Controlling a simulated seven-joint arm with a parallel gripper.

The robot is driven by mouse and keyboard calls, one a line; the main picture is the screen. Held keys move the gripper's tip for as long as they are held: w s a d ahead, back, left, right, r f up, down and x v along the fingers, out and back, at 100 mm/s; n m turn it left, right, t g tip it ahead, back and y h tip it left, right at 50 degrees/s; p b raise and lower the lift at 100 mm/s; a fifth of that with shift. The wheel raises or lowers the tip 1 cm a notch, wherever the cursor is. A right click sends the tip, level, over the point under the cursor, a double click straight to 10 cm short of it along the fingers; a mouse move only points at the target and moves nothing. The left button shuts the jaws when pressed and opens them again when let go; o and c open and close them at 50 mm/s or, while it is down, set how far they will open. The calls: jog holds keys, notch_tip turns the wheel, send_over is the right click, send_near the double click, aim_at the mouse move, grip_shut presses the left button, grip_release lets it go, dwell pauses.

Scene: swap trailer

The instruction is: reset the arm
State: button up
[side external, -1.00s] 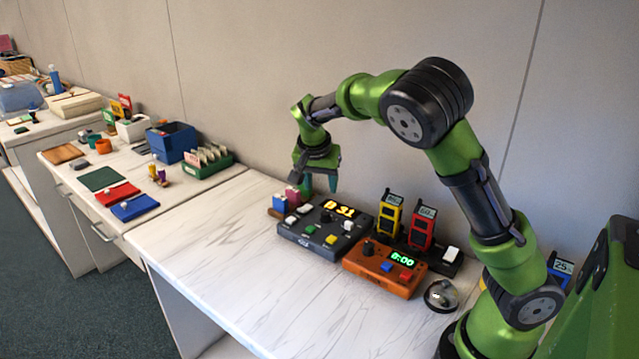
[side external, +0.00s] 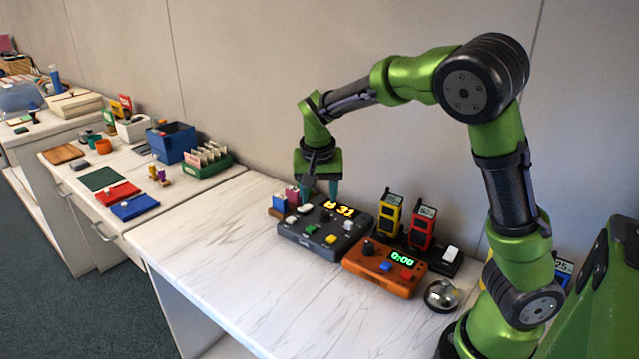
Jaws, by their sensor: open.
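My gripper (side external: 319,190) is open and points down above the back of the black control box (side external: 320,243). Its two teal fingertips are apart, with nothing seen between them. The black box has a lit yellow display and several coloured buttons. My arm is bent, with its elbow high on the right. I cannot tell from this view whether the fingertips touch the box.
An orange box (side external: 376,279) with a green display stands right of the black one. Yellow (side external: 391,215) and red (side external: 422,229) handheld devices stand behind it. Small blue and pink blocks (side external: 285,202) sit left. The front of the white table (side external: 215,262) is clear.

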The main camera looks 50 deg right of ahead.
jog(key=s+a+r+n+t+y, duration=0.2)
jog(key=s+a+r+n, duration=0.1)
jog(key=s, duration=0.5)
jog(key=s+a+r+n+t+y, duration=0.2)
jog(key=s+a+r, duration=0.3)
jog(key=s, duration=0.4)
jog(key=shift+s+a+r+n+t, duration=0.15)
jog(key=shift+s+a+n+t, duration=0.1)
jog(key=shift+a+n+t, duration=0.5)
jog(key=shift+c, duration=0.3)
